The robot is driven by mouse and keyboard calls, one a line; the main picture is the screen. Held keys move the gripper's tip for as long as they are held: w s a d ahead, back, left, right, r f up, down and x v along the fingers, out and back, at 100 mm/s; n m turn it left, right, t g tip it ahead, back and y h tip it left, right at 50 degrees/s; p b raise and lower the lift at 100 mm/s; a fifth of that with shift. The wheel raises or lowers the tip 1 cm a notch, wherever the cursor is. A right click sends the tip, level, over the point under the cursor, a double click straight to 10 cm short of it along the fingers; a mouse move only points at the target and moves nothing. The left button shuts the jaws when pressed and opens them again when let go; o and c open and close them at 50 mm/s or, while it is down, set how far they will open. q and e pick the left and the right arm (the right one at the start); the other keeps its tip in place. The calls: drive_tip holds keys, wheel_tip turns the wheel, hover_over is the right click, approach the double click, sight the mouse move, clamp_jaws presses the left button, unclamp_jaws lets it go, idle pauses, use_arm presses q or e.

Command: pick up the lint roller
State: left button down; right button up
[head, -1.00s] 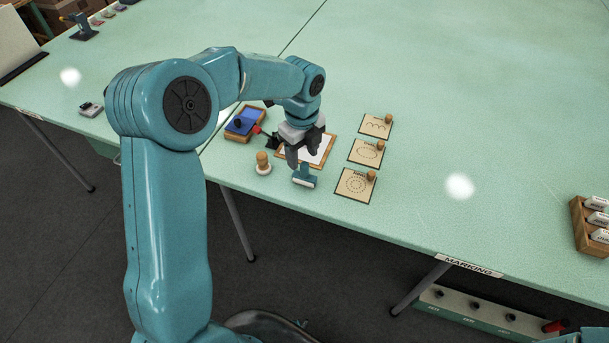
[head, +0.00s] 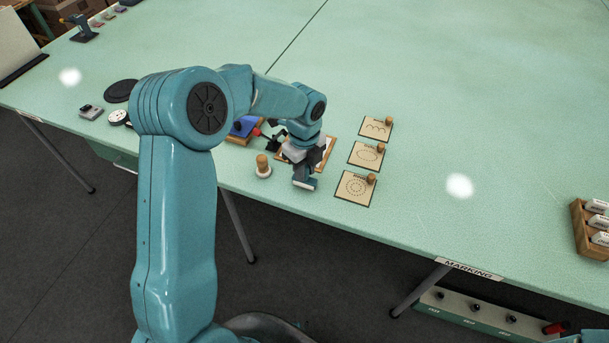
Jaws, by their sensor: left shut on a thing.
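The lint roller (head: 304,185), a small teal-and-white piece, is near the front edge of the green table, just in front of a wood-framed white pad. My left gripper (head: 303,174) reaches down over it and is shut on it. The jaws hide its upper part, and I cannot tell whether it still touches the table. My right gripper is not in view.
A wooden-handled stamp (head: 263,166) stands close to the left. A blue ink pad (head: 243,127) and a red-handled black tool (head: 266,140) lie behind it. Several pattern cards with wooden knobs (head: 356,187) are to the right. The table's right middle is clear.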

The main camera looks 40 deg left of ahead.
use_arm(q)
wheel_tip(320, 180, up, 20)
drive_tip(key=p, duration=0.1)
idle(0.4)
